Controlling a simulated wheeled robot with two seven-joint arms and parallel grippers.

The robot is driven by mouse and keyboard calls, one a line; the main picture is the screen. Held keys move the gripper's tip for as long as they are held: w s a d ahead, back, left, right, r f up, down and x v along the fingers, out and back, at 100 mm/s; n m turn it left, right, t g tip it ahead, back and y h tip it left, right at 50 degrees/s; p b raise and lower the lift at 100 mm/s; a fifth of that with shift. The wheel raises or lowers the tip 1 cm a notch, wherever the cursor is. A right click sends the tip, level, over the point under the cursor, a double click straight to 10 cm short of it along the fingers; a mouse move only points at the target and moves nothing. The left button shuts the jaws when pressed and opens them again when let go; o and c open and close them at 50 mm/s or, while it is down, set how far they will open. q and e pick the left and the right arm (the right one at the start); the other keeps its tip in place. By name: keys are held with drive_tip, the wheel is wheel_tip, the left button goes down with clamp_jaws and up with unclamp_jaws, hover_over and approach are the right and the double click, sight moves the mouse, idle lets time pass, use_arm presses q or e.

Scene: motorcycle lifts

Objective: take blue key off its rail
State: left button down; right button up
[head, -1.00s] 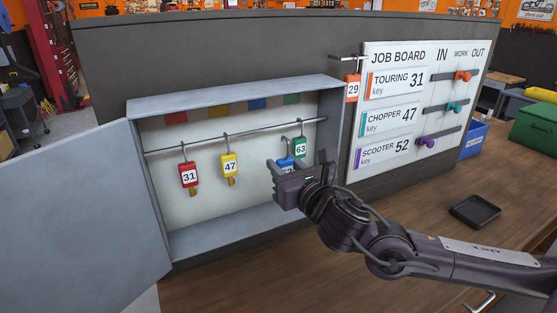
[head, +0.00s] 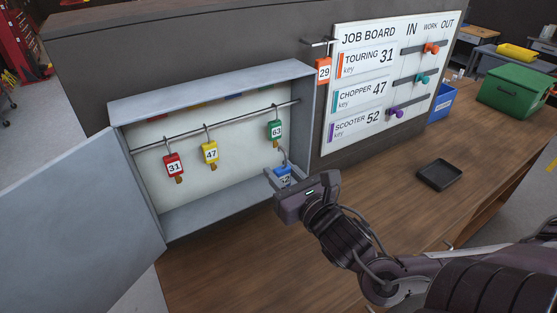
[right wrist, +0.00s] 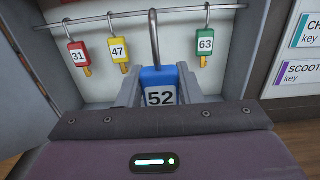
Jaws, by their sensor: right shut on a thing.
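The blue key (head: 283,173), with a tag that reads 52 in the right wrist view (right wrist: 159,78), is between the fingers of my right gripper (head: 281,179). The gripper is shut on it. Its metal hook stands up from the tag, below and apart from the rail (head: 225,126) in the head view. The key is at the front of the open grey cabinet (head: 212,77). The red 31 key (head: 173,164), yellow 47 key (head: 210,152) and green 63 key (head: 275,131) hang on the rail. My left gripper is not in view.
The cabinet door (head: 90,210) stands open at the left. A job board (head: 385,85) with sliders is at the right, and an orange 29 tag (head: 323,69) hangs beside it. A black tray (head: 441,174) lies on the wooden bench (head: 225,275), which has clear room.

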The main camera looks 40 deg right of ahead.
drive_tip(key=shift+s, duration=0.15)
drive_tip(key=shift+r, duration=0.35)
idle(0.3)
idle(0.4)
